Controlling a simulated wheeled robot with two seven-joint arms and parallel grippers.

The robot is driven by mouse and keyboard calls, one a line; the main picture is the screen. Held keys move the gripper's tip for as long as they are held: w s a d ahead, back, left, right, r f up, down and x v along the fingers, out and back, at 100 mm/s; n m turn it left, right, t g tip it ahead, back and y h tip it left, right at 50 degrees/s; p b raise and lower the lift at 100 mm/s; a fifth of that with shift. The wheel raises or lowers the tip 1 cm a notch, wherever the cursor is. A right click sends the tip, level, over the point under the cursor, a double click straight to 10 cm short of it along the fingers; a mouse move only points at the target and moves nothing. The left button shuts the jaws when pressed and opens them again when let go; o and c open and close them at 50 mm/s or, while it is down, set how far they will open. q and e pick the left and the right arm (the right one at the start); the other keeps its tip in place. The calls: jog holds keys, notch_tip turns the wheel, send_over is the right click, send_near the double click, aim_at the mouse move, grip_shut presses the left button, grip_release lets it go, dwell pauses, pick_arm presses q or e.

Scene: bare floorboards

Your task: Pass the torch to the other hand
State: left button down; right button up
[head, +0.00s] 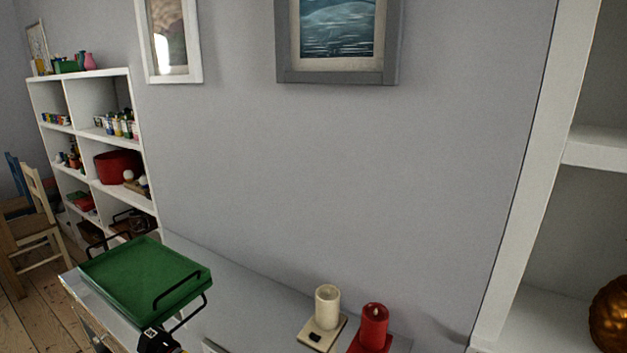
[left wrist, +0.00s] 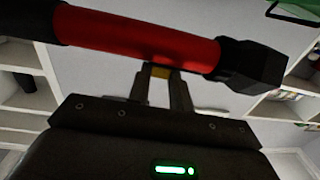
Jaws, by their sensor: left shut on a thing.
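The torch (left wrist: 140,38) has a red barrel and black ends, and it lies across the upper part of the left wrist view. My left gripper (left wrist: 160,84) is shut on the red barrel, with the wider black end to the right of the fingers. The far side of the torch is hidden. In the head view, a small dark piece with a yellow spot (head: 157,341) shows at the bottom edge below the green tray; I cannot tell whether it is the torch or my gripper. My right gripper is in neither view.
A green tray (head: 140,276) with black handles stands on a low white surface (head: 235,290) along the wall. A cream candle (head: 327,307) and a red candle (head: 373,327) stand to its right. White shelves (head: 99,75) stand at left and right.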

pick_arm(q)
jog(key=d, duration=0.2)
jog(key=s+d+r, duration=0.1)
jog(key=shift+d, duration=0.15)
jog(key=shift+s+d+f+h, duration=0.1)
jog(key=shift+s+d+h, duration=0.05)
jog(key=shift+d+h, duration=0.15)
